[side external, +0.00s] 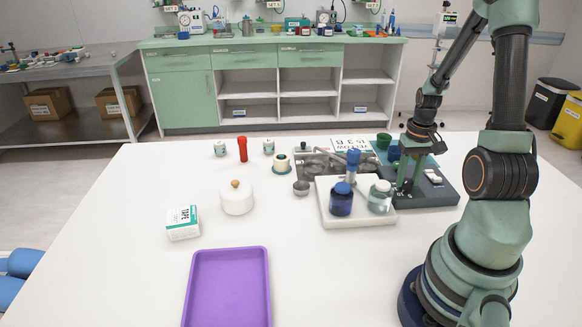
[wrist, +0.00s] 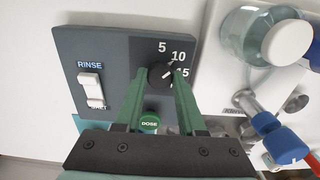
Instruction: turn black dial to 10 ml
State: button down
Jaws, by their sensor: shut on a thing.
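The black dial (wrist: 162,74) sits on a dark grey panel (wrist: 110,50) with the marks 5, 10 and 15 around its upper right. My gripper (wrist: 160,80) is shut on the dial, one green finger on each side. A small pale mark shows on the dial's right side, but I cannot tell exactly which number it faces. In the side external view my gripper (side external: 404,188) reaches down to the left part of the panel (side external: 440,194), and the dial is hidden there.
The panel also carries a white RINSE switch (wrist: 91,90) and a green DOSE button (wrist: 149,122). A purple tray (side external: 228,290) lies at the front; the table's left is mostly clear.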

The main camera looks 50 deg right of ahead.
aim_at(407, 181)
jog(key=c, duration=0.5)
grip_release()
notch_tip(407, 181, up, 12)
dwell(0.3)
jog(key=shift+r, duration=0.1)
